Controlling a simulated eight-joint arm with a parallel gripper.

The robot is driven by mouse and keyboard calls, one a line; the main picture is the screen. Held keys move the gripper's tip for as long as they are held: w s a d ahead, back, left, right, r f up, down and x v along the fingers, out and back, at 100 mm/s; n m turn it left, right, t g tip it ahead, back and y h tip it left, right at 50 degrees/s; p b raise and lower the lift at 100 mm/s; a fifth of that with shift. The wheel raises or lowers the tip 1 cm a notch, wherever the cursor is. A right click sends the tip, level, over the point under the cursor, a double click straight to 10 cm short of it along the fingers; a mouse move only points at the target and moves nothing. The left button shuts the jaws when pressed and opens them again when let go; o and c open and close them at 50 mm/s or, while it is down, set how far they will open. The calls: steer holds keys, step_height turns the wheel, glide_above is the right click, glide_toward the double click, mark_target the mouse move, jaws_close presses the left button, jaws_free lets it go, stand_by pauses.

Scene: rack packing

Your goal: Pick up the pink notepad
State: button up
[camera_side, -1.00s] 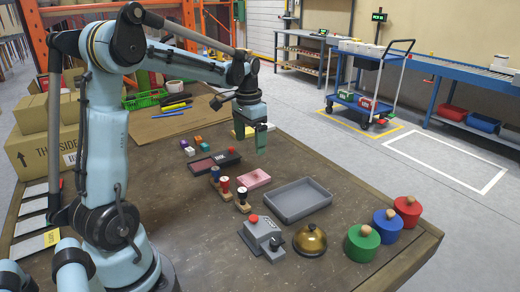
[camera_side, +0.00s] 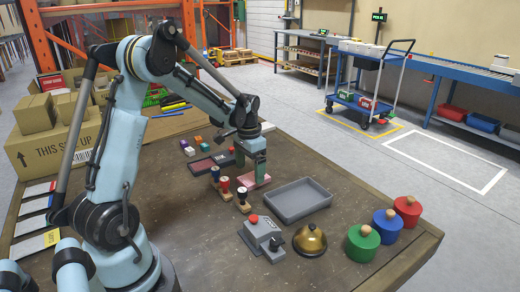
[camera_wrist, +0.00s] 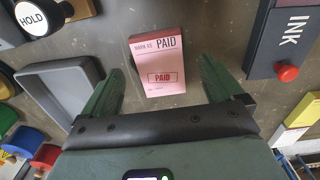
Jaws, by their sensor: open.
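The pink notepad (camera_wrist: 160,68) lies flat on the table, with "PAID" printed on its top, in the upper middle of the wrist view. In the side view the notepad (camera_side: 262,182) shows in part below my gripper, which hides some of it. My gripper (camera_wrist: 162,88) is open and empty, with one green finger on each side of the notepad's lower part in the wrist view. In the side view my gripper (camera_side: 254,178) points down close over the notepad. I cannot tell whether the fingers touch the notepad or the table.
A grey tray (camera_side: 270,208) stands beside the notepad. Stamps (camera_side: 224,187) stand in a row on its other side. A dark ink pad box (camera_wrist: 295,38) with a red knob lies near. A brass bell (camera_side: 310,241) and round colored weights (camera_side: 362,245) are toward the front.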

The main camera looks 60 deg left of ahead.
mark_target(253, 180)
steer(key=shift+f, duration=1.4)
steer(key=shift+c, duration=0.2)
steer(key=c, duration=1.1)
steer(key=shift+c, duration=0.2)
steer(key=shift+r, duration=0.1)
